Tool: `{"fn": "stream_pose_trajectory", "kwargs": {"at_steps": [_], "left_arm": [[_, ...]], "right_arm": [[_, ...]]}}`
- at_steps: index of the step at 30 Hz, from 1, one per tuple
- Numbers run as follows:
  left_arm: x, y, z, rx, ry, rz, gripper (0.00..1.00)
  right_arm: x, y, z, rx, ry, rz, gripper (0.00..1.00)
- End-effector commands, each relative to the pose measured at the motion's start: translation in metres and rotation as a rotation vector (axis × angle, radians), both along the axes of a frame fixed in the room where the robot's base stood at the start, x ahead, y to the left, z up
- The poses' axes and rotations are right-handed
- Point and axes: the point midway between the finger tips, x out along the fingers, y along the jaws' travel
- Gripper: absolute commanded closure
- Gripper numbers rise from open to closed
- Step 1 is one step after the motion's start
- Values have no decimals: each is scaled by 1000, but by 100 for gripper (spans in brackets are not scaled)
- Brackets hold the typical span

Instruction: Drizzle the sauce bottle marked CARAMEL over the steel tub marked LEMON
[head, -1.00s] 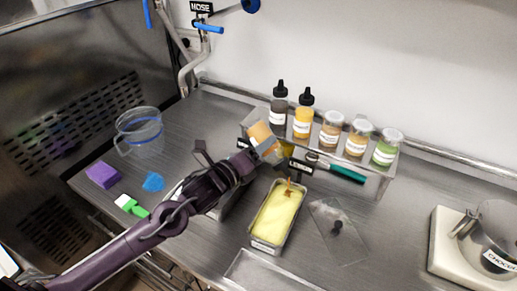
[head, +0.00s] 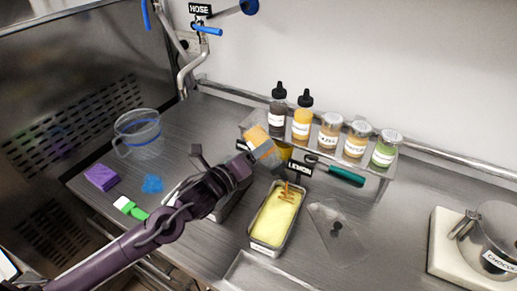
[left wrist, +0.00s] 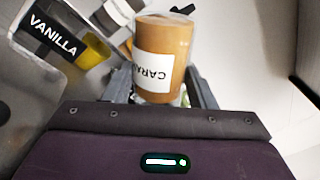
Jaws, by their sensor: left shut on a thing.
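My left gripper (head: 250,157) is shut on the caramel bottle (head: 262,141), which is tilted over the far end of the lemon tub. In the left wrist view the bottle (left wrist: 160,50) is amber-brown with a white label reading "CARA", partly turned away. The steel LEMON tub (head: 251,239) holds pale yellow ice cream, with brown caramel streaks (head: 287,192) near its far end. The bottle's nozzle is hard to make out. My right gripper is not in view.
A steel rack at the back holds a dark bottle (head: 278,112), a yellow bottle (head: 302,118) and several jars. A green-handled tool (head: 340,173) lies before it. A VANILLA sign (left wrist: 52,33) shows in the left wrist view.

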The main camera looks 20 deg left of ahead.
Motion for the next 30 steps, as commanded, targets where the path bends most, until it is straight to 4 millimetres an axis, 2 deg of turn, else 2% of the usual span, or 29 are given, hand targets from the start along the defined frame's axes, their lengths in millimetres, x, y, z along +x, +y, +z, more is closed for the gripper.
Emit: {"fn": "stream_pose_trajectory", "kwargs": {"at_steps": [30], "left_arm": [[-33, 4, 2, 0, -3, -1, 73]], "right_arm": [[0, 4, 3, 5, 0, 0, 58]]}}
